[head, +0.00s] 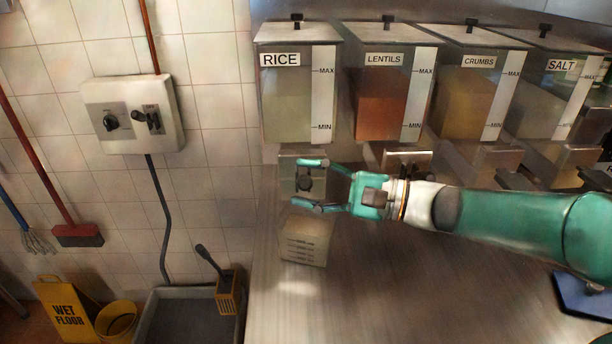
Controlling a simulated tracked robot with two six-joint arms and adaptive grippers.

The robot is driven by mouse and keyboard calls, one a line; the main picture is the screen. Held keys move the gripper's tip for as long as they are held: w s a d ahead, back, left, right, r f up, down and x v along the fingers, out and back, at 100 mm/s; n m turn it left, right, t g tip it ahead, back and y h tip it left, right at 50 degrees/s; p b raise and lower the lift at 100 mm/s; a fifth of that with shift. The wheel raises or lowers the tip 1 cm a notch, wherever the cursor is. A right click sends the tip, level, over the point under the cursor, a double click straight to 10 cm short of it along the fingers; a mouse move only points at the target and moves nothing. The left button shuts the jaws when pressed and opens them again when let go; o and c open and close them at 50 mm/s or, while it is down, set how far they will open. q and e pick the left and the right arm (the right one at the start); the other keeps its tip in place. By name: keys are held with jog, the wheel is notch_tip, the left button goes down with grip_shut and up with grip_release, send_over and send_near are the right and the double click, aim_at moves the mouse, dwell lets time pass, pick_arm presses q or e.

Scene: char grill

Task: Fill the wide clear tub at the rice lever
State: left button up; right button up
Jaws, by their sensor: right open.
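The rice dispenser (290,105), labelled RICE, hangs at the left end of the row, with pale contents showing through its clear front. A small dark lever knob (304,183) sits at its metal outlet (288,160). My right gripper (306,184) is open, its two teal fingers above and below the knob in the picture; I cannot tell whether they touch it. A clear tub (305,241) with dark level lines stands on the steel counter just below the gripper. I cannot make out how full it is. My left gripper is not in view.
Dispensers of lentils (383,104), crumbs (468,102) and salt (548,105) continue to the right. A blue object (583,296) lies at the right on the counter (400,290), whose front middle is clear. A sink (190,318) is at lower left.

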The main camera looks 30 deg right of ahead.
jog(key=shift+w+a, duration=0.25)
jog(key=shift+a, duration=0.05)
jog(key=shift+c, duration=0.2)
grip_shut()
